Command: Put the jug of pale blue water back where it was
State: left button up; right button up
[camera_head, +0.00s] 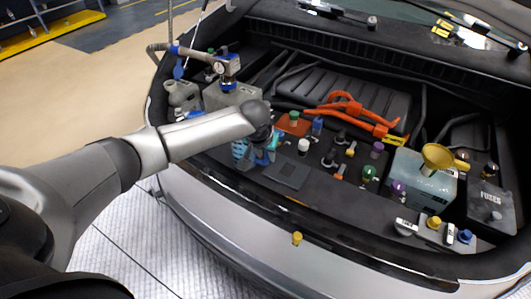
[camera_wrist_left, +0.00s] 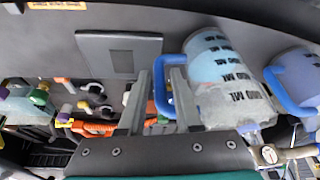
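The jug of pale blue water (camera_wrist_left: 213,58) has dark markings and a blue handle (camera_wrist_left: 160,88). In the left wrist view, it looks inverted because its markings read upside down. My left gripper (camera_wrist_left: 162,85) has one finger on each side of the handle, with little room between, and looks shut on it. In the head view, the jug (camera_head: 240,150) shows as a blue patch beneath the end of my left arm, and my left gripper (camera_head: 266,141) is partly hidden by the wrist. Whether the jug's base touches the ledge cannot be told. My right gripper is not in view.
A second jug with a blue handle (camera_wrist_left: 300,78) stands beside the first. A flat dark plate (camera_head: 287,175) lies on the car's front ledge.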

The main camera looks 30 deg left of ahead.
pick_arm(q)
jog(key=shift+o, duration=0.9)
jog(key=shift+r, duration=0.45)
jog(key=p+v, duration=0.2)
jog(key=v, duration=0.9)
jog(key=shift+r, duration=0.2)
